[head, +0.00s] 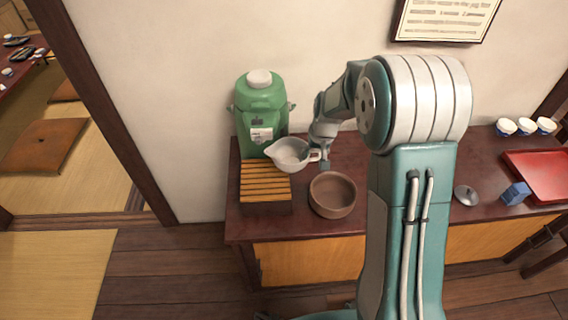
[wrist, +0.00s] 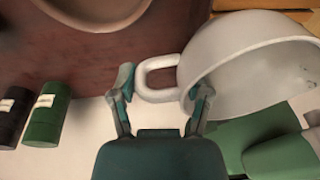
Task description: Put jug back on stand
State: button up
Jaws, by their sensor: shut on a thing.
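The jug (head: 290,154) is a pale grey pouring vessel with a spout on its left and a loop handle on its right. My gripper (wrist: 160,98) is shut on the jug's handle, one finger on each side of the loop in the wrist view. The jug (wrist: 250,62) appears raised, just behind and right of the slatted wooden stand (head: 265,182) in the head view. Nothing is on the stand's visible slats. A strip of orange wood, likely the stand, shows at the wrist view's top right.
A green dispenser (head: 261,112) with a white cap stands behind the stand. A brown bowl (head: 333,196) is right of the stand. A green canister (wrist: 47,114) and a black one (wrist: 13,116) show in the wrist view. Cups, a blue box (head: 515,194) and a red tray (head: 543,172) are farther right.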

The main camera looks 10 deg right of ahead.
aim_at(290, 155)
jog(key=a, duration=0.7)
jog(key=shift+w, duration=0.2)
jog(key=shift+a+f, duration=0.3)
jog(key=shift+f, duration=0.6)
jog(key=shift+a+f, duration=0.25)
jog(key=shift+f, duration=0.65)
jog(key=o, duration=1.3)
jog(key=shift+o, duration=0.2)
